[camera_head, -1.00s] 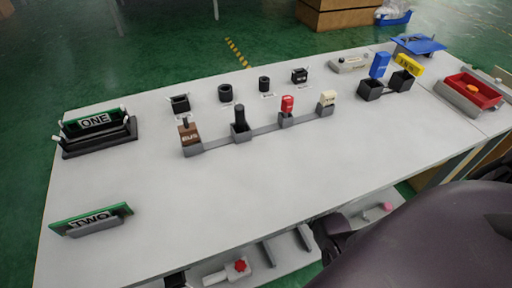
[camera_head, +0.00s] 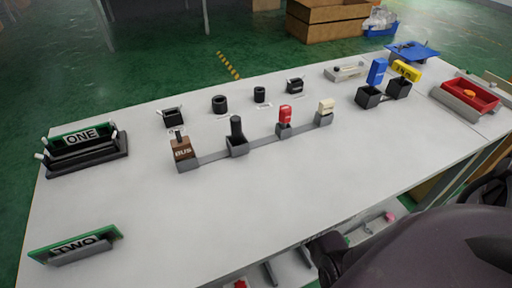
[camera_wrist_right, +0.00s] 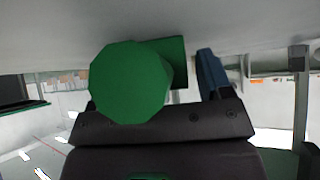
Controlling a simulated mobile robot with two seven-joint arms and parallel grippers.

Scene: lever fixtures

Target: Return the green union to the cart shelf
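A green part with an octagonal face (camera_wrist_right: 130,83), which looks like the green union, fills the middle of the right wrist view. A green rectangular piece (camera_wrist_right: 178,60) shows just behind it; I cannot tell if they are one thing. One dark finger of my right gripper (camera_wrist_right: 172,88) stands to the right of the green, with a narrow gap in the picture. The other finger is mostly hidden behind the octagon, so the grip is unclear. In the head view my right arm covers the front right, and the union is not seen. The cart shelf (camera_head: 358,233) shows partly below the tabletop. My left gripper is not in view.
The white tabletop (camera_head: 290,185) carries a row of lever fixtures, the ONE board (camera_head: 82,138) and the TWO board (camera_head: 75,243). A red tray (camera_head: 468,94) stands at the right. A pink item (camera_head: 390,216) lies on the shelf. The tabletop's front middle is clear.

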